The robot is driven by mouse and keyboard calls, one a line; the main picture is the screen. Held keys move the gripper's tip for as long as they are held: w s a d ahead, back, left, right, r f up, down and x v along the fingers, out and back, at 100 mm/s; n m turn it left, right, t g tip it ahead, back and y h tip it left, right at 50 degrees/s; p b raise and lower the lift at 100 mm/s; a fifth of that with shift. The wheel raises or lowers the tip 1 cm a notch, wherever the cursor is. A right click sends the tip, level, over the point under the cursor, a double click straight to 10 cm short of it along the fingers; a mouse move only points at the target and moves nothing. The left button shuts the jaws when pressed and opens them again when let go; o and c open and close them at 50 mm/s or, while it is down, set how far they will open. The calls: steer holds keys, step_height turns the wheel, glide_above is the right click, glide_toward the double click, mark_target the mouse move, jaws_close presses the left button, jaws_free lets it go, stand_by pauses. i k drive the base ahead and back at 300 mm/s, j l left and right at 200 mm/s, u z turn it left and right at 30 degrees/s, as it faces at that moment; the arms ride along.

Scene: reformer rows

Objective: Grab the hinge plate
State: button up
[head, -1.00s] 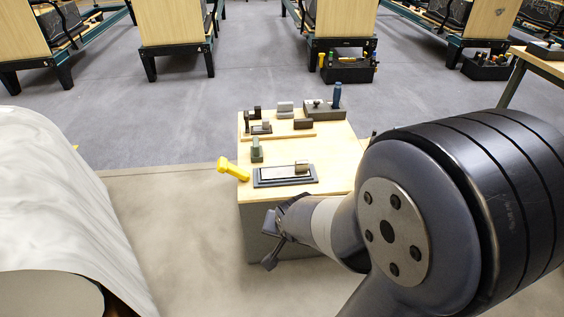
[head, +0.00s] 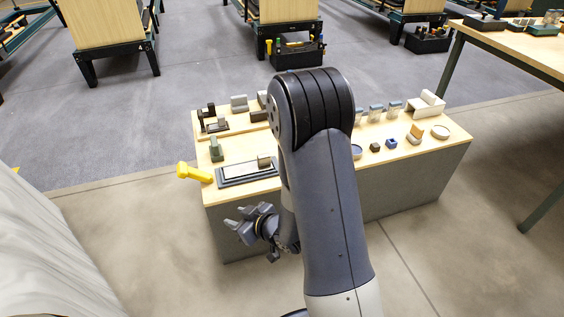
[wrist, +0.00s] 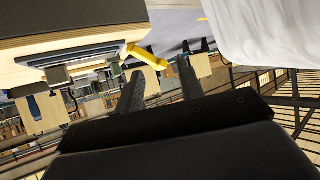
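I cannot tell for certain which piece is the hinge plate. A dark flat tray (head: 232,182) with a pale plate inset and a small brownish block (head: 264,161) on it lies at the near left of the wooden-topped bench (head: 300,180). A yellow handled piece (head: 195,173) sticks out over the bench's left edge; it also shows in the wrist view (wrist: 145,56). My gripper (head: 240,223) is in front of the bench's near side, below its top and apart from the pieces. In the wrist view its two fingers (wrist: 160,88) are spread with nothing between them. My arm hides the bench's middle.
A grey-green upright block (head: 216,149) and several small blocks stand behind the tray. Small jars, a round dish (head: 440,132) and a pale stand (head: 427,104) are at the right. A white draped shape (head: 50,250) fills the near left. Floor is open left of the bench.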

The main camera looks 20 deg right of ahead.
mark_target(263, 164)
steer(key=i+j+z, duration=0.2)
steer(key=z, duration=0.2)
steer(key=i+j+z, duration=0.15)
steer(key=z, duration=0.2)
steer(key=i+j+z, duration=0.1)
steer(key=j+z, duration=0.3)
steer(key=j, duration=0.2)
steer(key=i, duration=0.05)
